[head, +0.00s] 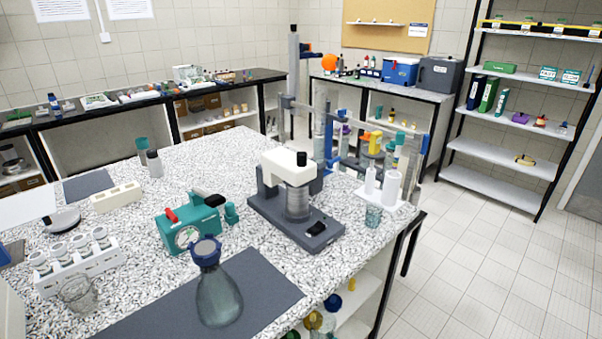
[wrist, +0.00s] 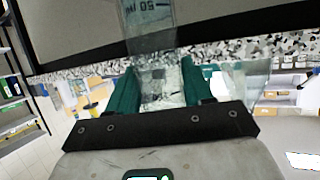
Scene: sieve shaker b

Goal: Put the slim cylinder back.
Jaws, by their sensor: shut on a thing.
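In the wrist view my gripper (wrist: 160,88) has two teal fingers shut on a clear slim cylinder (wrist: 152,40). The cylinder has dark printed marks, one of them a number, and passes between the fingers. Its far part shows against a dark grey surface with a speckled edge. Its ends are not clearly seen. My gripper and the held cylinder cannot be made out in the head view. In the head view tall clear cylinders (head: 319,135) stand at the right rear of the speckled counter (head: 140,215).
Open floor (head: 480,260) lies to the right.

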